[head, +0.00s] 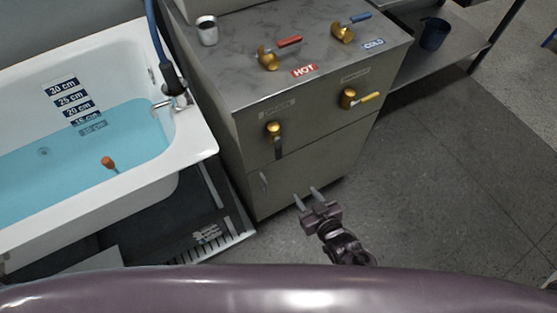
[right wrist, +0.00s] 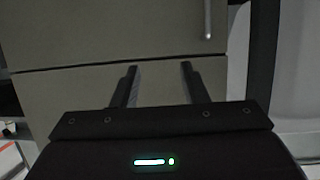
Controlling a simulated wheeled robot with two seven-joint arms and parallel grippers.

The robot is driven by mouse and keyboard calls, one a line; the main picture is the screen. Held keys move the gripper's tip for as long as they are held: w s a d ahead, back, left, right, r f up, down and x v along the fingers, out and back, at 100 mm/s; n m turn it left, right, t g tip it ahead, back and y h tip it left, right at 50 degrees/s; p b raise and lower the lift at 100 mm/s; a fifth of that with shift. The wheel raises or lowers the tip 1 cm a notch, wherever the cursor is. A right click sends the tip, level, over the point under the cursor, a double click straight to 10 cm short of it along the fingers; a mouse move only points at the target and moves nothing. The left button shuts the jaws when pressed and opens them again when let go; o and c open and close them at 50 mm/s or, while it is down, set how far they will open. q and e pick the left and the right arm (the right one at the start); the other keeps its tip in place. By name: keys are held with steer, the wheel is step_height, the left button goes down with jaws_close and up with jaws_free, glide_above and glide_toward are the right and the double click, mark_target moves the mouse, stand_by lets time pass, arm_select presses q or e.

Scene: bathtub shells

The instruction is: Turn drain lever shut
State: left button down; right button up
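Two valves with brass bodies are on the front of the grey metal cabinet (head: 300,160). The left one has a dark lever (head: 278,148) hanging straight down. The right one has a yellow lever (head: 369,97) pointing right. The small labels above both are too blurred to read, so I cannot tell which is the drain lever. My right gripper (head: 307,197) is open and empty, in front of the cabinet and below both levers. In the right wrist view its fingers (right wrist: 157,75) are apart, facing the cabinet front, and a grey vertical bar (right wrist: 208,20) shows above a seam. My left gripper is out of view.
A white tub (head: 196,140) with blue water and an orange float (head: 107,162) stands left. Red HOT (head: 289,41) and blue COLD (head: 359,18) levers and a metal cup (head: 207,30) are on the cabinet top. A blue mug (head: 434,34) sits on a shelf. Floor at right is clear.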

mark_target(280, 154)
steer(key=w+a+r+t+y+b, duration=0.25)
steer(key=a+r, duration=0.25)
steer(key=r, duration=0.6)
steer(key=shift+n+t, duration=0.25)
steer(key=shift+n, duration=0.15)
steer(key=p+x, duration=0.1)
steer(key=x, duration=0.5)
steer(key=shift+w+r, duration=0.1)
steer(key=shift+r, duration=0.05)
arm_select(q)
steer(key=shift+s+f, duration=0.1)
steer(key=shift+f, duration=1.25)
arm_select(e)
steer(key=shift+w+a, duration=0.25)
steer(key=shift+w, duration=0.25)
jaws_close()
